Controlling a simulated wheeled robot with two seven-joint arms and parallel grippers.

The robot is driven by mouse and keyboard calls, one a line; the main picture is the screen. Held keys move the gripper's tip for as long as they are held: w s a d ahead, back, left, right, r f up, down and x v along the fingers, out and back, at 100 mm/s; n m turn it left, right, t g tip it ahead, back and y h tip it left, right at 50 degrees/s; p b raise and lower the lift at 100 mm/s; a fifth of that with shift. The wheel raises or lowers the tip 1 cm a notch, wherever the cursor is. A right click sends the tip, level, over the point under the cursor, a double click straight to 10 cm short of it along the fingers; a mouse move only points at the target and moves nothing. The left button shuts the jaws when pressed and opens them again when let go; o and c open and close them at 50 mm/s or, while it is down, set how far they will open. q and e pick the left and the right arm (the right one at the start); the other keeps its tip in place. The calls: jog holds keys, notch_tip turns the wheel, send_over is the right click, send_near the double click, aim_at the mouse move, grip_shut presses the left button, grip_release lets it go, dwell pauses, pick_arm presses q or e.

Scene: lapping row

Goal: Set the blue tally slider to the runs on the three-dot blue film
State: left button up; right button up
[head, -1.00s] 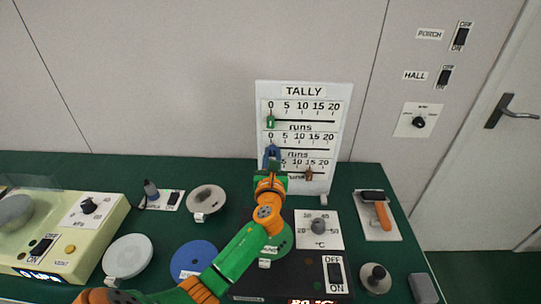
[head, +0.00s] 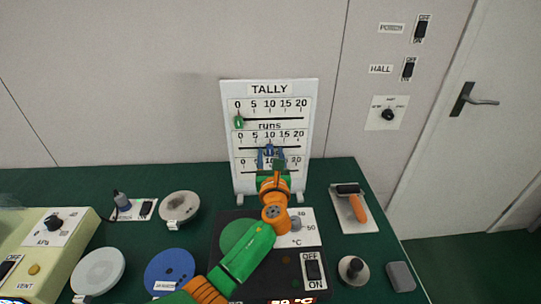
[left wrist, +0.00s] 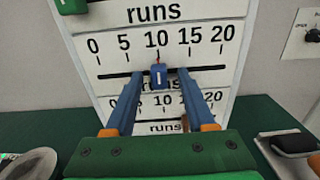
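The white TALLY board (head: 311,130) stands upright at the back of the green bench, with three scales marked 0 to 20. The blue tally slider (head: 269,150) is on the middle scale; in the left wrist view the blue slider (left wrist: 158,77) sits at about the 10 mark. My left gripper (head: 270,158) is open, its two blue fingers on either side of the slider with gaps showing. A blue disc (head: 168,266) lies on the bench, with a white label too small to read; I cannot tell its dots. My right gripper is out of view.
A green slider (head: 239,122) sits at 0 on the top scale. The lowest scale is largely behind my gripper.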

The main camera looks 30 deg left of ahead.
pick_arm(q)
jog(key=v, duration=0.7)
